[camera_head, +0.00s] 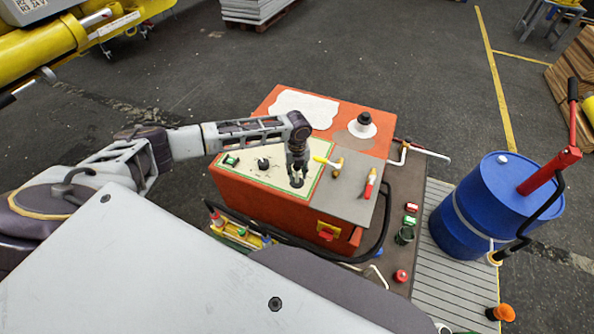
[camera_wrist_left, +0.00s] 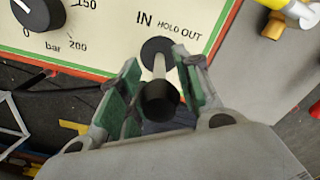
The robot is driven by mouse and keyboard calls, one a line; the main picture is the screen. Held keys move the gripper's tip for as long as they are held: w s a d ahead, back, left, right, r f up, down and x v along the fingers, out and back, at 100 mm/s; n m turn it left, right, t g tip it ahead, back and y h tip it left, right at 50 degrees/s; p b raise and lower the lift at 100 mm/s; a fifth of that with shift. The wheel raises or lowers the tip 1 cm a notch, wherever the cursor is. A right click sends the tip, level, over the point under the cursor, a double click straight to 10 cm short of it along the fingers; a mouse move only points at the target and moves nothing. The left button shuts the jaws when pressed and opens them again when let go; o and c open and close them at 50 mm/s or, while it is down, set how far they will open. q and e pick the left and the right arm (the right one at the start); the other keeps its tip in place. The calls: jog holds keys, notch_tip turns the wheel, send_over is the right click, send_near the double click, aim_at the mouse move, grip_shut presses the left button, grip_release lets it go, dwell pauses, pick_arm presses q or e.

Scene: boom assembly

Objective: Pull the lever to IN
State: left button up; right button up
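The lever (camera_wrist_left: 160,97) has a pale stem and a black knob and rises from a dark round base on the cream panel (camera_wrist_left: 95,25). The labels IN, HOLD and OUT are printed above its base in the left wrist view. The stem points toward the camera, close to straight out of the panel. My left gripper (camera_wrist_left: 160,75) has its green-padded fingers apart on either side of the lever, with the knob between them and narrow gaps showing. In the head view my left gripper (camera_head: 297,170) is over the panel and hides most of the lever. My right gripper is not in view.
The panel tops an orange box (camera_head: 265,205). A gauge knob (camera_wrist_left: 38,12) sits left of the lever. A yellow-handled valve (camera_head: 328,163) and a red-handled one (camera_head: 370,183) stand to the right on a grey plate. A blue barrel (camera_head: 480,205) stands further right.

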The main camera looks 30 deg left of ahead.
pick_arm(q)
grip_shut()
